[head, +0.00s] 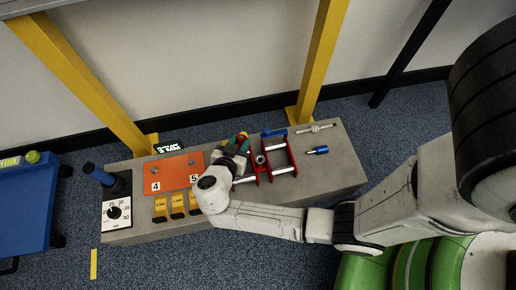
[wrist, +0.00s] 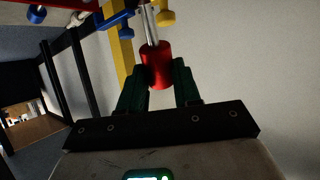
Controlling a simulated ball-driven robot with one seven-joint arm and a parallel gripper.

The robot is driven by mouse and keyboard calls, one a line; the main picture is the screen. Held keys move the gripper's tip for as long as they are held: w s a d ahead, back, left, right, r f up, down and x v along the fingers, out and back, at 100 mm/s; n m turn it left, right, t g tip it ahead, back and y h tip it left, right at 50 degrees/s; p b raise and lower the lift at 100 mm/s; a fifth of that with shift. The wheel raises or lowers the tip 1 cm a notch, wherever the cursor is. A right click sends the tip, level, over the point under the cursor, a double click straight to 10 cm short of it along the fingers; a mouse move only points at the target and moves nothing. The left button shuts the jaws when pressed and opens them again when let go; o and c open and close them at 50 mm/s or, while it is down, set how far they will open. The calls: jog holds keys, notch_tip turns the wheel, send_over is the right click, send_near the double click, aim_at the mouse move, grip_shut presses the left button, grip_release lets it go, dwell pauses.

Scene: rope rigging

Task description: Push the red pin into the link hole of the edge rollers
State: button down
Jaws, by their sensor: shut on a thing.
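My gripper (head: 240,143) is above the grey bench, just left of the edge rollers. In the wrist view my gripper (wrist: 160,68) has its green fingers shut on the red head of the red pin (wrist: 158,66). The pin's silver shaft points away from the fingers, toward the top of that view. The edge rollers are a red frame (head: 292,158) with silver rollers on the bench. The link hole cannot be made out, and my wrist covers part of the frame's left side. I cannot tell whether the pin's tip touches anything.
A silver pin-like part (head: 315,128) and a blue-headed part (head: 317,150) lie on the bench to the right. An orange plate (head: 173,172) and several yellow blocks (head: 177,205) are left of my wrist. Yellow posts (head: 322,60) stand behind the grey bench (head: 335,175).

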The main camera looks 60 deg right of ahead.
jog(key=shift+s+d+f+t+h+b, duration=0.15)
jog(key=shift+s+d+h+b, duration=0.2)
jog(key=shift+s+h, duration=0.55)
jog(key=shift+s+d+r+t+h+b, duration=0.1)
jog(key=shift+s+d+h+b, duration=0.1)
jog(key=shift+s+h+b, duration=0.55)
jog(key=shift+s+d+f+t+h+b, duration=0.15)
jog(key=shift+s+d+h, duration=0.1)
jog(key=shift+s+h, duration=0.85)
jog(key=shift+s, duration=0.1)
notch_tip(320, 180, down, 5)
jog(key=b, duration=0.5)
jog(key=shift+f, duration=1.55)
jog(key=c, duration=0.7)
grip_release()
jog(key=shift+a, duration=0.15)
